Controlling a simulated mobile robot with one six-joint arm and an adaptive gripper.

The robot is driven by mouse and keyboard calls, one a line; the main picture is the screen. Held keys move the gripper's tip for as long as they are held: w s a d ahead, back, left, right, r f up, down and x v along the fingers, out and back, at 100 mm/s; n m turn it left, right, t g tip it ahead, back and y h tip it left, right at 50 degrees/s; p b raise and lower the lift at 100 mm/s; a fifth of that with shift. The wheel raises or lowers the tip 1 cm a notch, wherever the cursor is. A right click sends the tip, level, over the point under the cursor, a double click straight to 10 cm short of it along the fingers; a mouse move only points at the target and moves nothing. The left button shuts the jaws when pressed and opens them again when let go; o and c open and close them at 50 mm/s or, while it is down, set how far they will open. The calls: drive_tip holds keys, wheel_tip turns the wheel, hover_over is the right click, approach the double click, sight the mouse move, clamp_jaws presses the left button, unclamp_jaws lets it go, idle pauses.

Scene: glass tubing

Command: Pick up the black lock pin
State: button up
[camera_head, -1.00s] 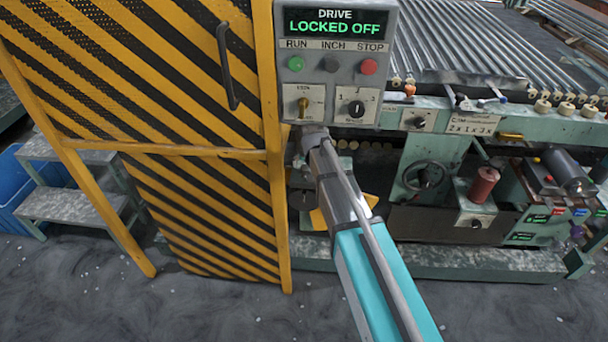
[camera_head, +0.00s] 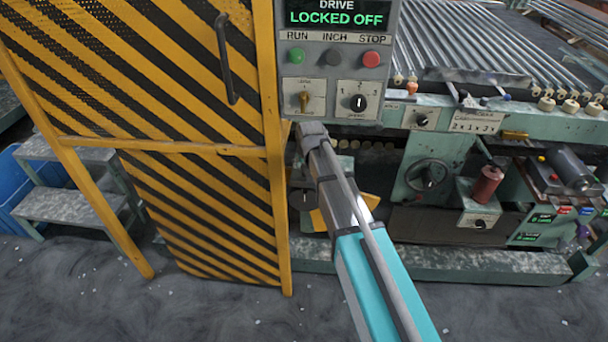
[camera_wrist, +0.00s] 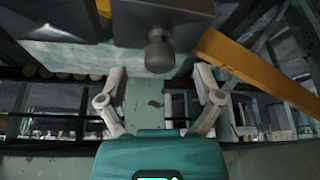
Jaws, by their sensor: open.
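A dark knob-ended pin (camera_wrist: 158,50), which looks like the black lock pin, hangs from a dark grey block at the top of the wrist view. My gripper (camera_wrist: 160,76) is open, with one finger to each side of the pin and clear space between. I cannot tell how far the fingertips are from it in depth. In the head view, my gripper (camera_head: 312,130) is just under the control panel (camera_head: 332,62), beside the yellow guard post. I cannot make out the pin there.
The yellow-and-black guard door (camera_head: 190,60) and its post stand close on the left. The green machine bed (camera_head: 545,120) with glass tubes, a handwheel (camera_head: 428,176) and a red cylinder (camera_head: 487,184) are to the right. A yellow bar (camera_wrist: 250,68) crosses the wrist view's right side.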

sight(305, 166)
drive_tip(key=shift+b+x, duration=1.25)
drive_tip(key=shift+x, duration=0.5)
drive_tip(key=shift+w, duration=0.1)
drive_tip(key=shift+r, duration=0.1)
clamp_jaws()
drive_tip(key=shift+r, duration=0.15)
wheel_tip(305, 166, up, 7)
drive_tip(key=p, duration=0.7)
drive_tip(key=shift+r, duration=0.1)
drive_tip(key=s+d, duration=0.4)
drive_tip(key=s, duration=1.3)
drive_tip(key=shift+s+f, duration=0.25)
drive_tip(key=shift+s, duration=0.05)
drive_tip(key=shift+r, duration=0.2)
